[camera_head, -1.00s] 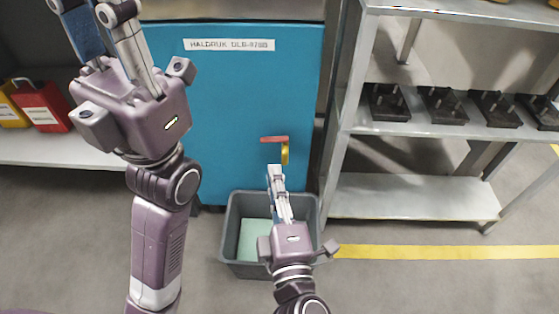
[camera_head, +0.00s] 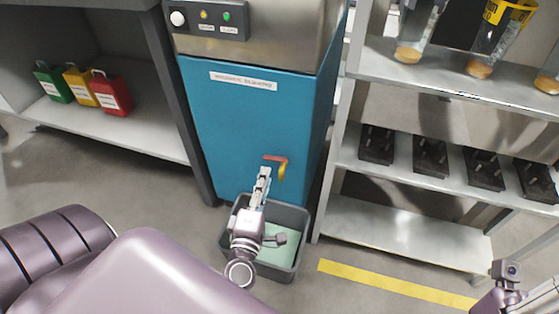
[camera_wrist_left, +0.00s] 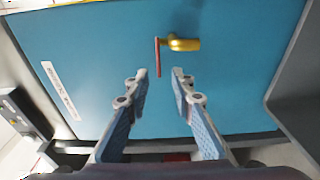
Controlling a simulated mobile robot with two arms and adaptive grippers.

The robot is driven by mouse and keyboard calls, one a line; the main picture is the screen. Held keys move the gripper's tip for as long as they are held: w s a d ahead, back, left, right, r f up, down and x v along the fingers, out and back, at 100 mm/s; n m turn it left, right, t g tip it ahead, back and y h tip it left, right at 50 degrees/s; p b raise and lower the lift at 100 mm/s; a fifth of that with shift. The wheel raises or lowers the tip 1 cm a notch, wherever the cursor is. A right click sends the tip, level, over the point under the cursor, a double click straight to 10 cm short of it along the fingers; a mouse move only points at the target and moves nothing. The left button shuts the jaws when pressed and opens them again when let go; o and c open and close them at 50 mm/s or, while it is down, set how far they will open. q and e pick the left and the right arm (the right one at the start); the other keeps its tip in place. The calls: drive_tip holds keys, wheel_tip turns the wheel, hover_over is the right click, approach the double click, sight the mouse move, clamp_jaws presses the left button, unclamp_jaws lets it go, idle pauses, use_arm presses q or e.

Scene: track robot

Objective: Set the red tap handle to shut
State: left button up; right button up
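The red tap handle (camera_head: 275,158) is a short bar on the front of the blue cabinet. It points sideways to the left from the yellow tap body (camera_head: 283,172), which points down. My left gripper (camera_head: 264,171) is just in front of and below the handle. In the left wrist view the fingers are apart, with the red handle (camera_wrist_left: 158,58) beyond the gap, its near end in line with the space between the tips. The yellow body (camera_wrist_left: 184,44) lies beyond the right finger. I cannot tell if anything touches. Part of my right gripper (camera_head: 506,285) shows at the lower right; its fingers are unclear.
A grey bin (camera_head: 292,215) with a pale green bottom stands under the tap, below my left gripper. A metal shelf (camera_head: 395,232) with black trays stands right. A bench shelf (camera_head: 125,128) with coloured containers is left. A yellow line (camera_head: 395,284) crosses the floor.

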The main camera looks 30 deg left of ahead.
sight(275, 159)
use_arm(q)
drive_tip(key=x, duration=0.6)
drive_tip(key=shift+w+a+b, duration=0.15)
drive_tip(key=shift+w+b, duration=0.2)
clamp_jaws()
